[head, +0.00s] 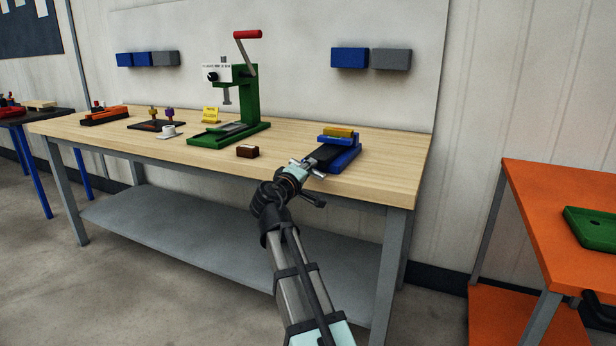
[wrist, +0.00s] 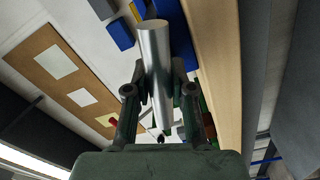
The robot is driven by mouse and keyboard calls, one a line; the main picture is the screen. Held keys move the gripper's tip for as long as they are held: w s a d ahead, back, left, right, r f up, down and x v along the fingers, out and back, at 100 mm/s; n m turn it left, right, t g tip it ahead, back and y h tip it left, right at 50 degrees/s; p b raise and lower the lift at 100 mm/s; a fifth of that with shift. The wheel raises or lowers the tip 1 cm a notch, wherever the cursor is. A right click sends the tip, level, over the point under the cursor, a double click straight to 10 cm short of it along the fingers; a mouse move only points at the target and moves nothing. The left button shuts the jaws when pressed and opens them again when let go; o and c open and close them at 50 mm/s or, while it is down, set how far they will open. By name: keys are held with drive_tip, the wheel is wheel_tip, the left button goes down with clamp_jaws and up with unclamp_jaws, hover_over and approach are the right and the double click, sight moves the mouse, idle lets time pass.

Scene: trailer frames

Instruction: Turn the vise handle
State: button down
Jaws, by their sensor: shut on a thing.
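The vise (head: 343,156), blue with a dark bed and a yellow block (head: 339,132) on top, sits at the right end of the wooden bench. My gripper (head: 308,169) is at the bench's front edge, at the vise's near end. In the wrist view my gripper (wrist: 160,88) is shut on a smooth silver bar, the vise handle (wrist: 157,65), which lies between the two fingers and sticks out past their tips. In the head view the handle is small and partly hidden by my gripper.
A green arbor press (head: 248,98) with a red-tipped lever stands mid-bench. A brown block (head: 247,151) lies left of my gripper. Blue and grey bins (head: 350,57) hang on the wall. An orange table (head: 563,190) stands at the right, across a floor gap.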

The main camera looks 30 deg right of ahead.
drive_tip(key=shift+m, duration=0.4)
drive_tip(key=c, duration=0.9)
unclamp_jaws()
drive_tip(key=v, duration=1.2)
